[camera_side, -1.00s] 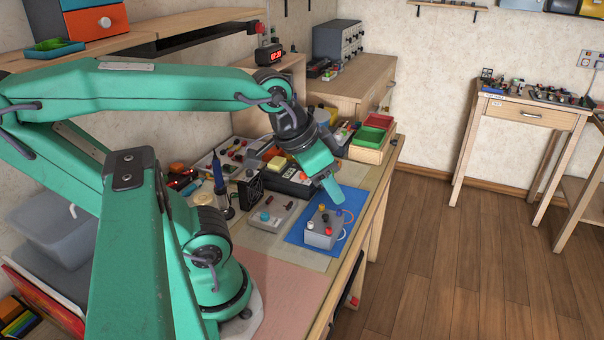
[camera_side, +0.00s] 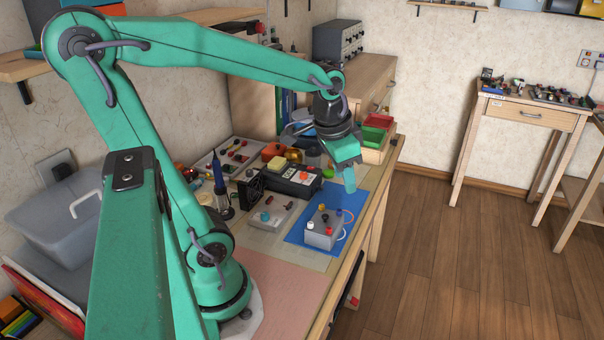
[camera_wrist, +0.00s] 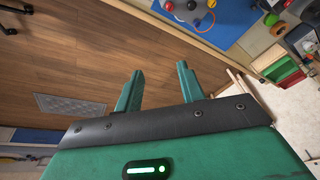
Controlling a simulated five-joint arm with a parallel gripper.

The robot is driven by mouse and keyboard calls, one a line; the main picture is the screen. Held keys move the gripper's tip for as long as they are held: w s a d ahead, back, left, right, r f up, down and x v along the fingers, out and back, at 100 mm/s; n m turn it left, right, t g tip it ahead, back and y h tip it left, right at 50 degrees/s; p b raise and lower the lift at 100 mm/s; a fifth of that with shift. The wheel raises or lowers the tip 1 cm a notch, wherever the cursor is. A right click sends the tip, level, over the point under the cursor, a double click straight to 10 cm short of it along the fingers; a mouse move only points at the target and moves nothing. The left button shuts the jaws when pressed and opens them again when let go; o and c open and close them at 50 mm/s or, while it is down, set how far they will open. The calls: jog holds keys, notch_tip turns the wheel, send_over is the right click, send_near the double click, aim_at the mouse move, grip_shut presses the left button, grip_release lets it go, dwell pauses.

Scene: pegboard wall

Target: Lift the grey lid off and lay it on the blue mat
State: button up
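A grey box (camera_side: 322,232) with red, white, black and blue knobs or posts on top and thin wires beside it sits on the blue mat (camera_side: 297,237). Its top is grey, but I cannot tell whether that is a separate lid. In the wrist view the grey box (camera_wrist: 190,9) and the blue mat (camera_wrist: 232,22) show at the top edge, partly cut off. My gripper (camera_side: 350,184) hangs above and behind the box, near the mat's far right end, apart from it. In the wrist view my gripper's fingers (camera_wrist: 158,88) are spread with nothing between them.
Left of the mat lies a pale control panel (camera_side: 268,214) with knobs. Behind it are a black fan (camera_side: 250,186) and a dark instrument (camera_side: 293,181). Red and green trays (camera_side: 374,132) stand beyond my gripper. The pinkish bench mat (camera_side: 282,287) in front is clear.

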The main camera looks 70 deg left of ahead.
aim_at(339, 210)
jog(key=w+a+f+g, duration=0.1)
jog(key=a+f, duration=0.2)
jog(key=w+a+f+g, duration=0.1)
jog(key=w+a+f, duration=0.1)
jog(key=a+f, duration=0.1)
jog(key=w+a+f+m+g, duration=0.1)
jog(key=w+a+f, duration=0.1)
jog(key=a+f, duration=0.1)
jog(key=shift+a+h, duration=0.3)
jog(key=shift+a, duration=0.15)
jog(key=shift+f, duration=0.1)
jog(key=shift+f, duration=1.3)
jog(key=shift+f, duration=0.1)
jog(key=shift+w+f, duration=0.1)
jog(key=shift+f, duration=2.35)
grip_shut()
